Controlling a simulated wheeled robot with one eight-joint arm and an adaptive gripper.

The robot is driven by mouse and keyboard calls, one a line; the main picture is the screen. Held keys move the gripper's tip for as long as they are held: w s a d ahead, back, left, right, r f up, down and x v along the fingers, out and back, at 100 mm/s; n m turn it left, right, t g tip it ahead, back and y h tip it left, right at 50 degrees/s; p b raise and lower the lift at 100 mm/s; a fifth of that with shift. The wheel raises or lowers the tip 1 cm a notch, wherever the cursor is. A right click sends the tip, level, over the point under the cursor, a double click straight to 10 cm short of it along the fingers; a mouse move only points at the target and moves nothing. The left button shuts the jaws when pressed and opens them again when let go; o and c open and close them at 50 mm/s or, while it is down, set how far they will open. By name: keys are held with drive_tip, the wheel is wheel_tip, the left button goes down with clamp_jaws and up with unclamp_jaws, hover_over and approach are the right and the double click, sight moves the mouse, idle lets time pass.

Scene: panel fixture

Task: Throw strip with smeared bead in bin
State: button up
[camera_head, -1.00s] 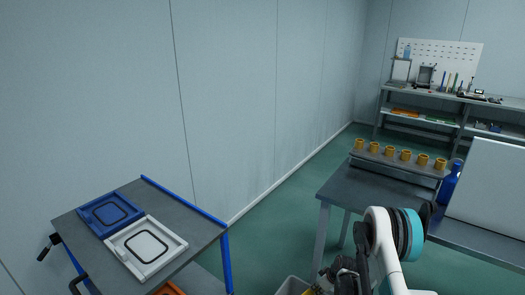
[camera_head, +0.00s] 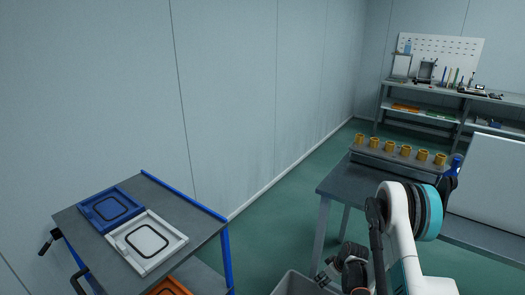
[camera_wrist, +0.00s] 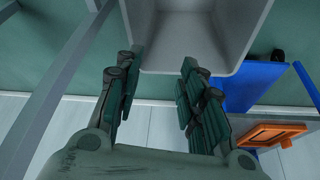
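The bin (camera_head: 288,284) is a grey open-topped container at the bottom edge of the head view, partly cut off. It also shows in the wrist view (camera_wrist: 235,20), just beyond my fingertips. My gripper (camera_wrist: 158,85) has its two dark green padded fingers spread apart, with nothing visible between them. I cannot make out a strip with a smeared bead in either view; the part of the bin's inside that shows in the wrist view looks bare.
A cart (camera_head: 203,238) at left carries a blue tray (camera_head: 88,218) and a white tray (camera_head: 173,232), each with a black ring; an orange frame (camera_head: 170,288) sits below. A dark table (camera_head: 345,187) bears several yellow cups (camera_head: 406,149). Green floor lies between.

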drive_tip(key=shift+v, duration=2.85)
drive_tip(key=shift+r, duration=0.1)
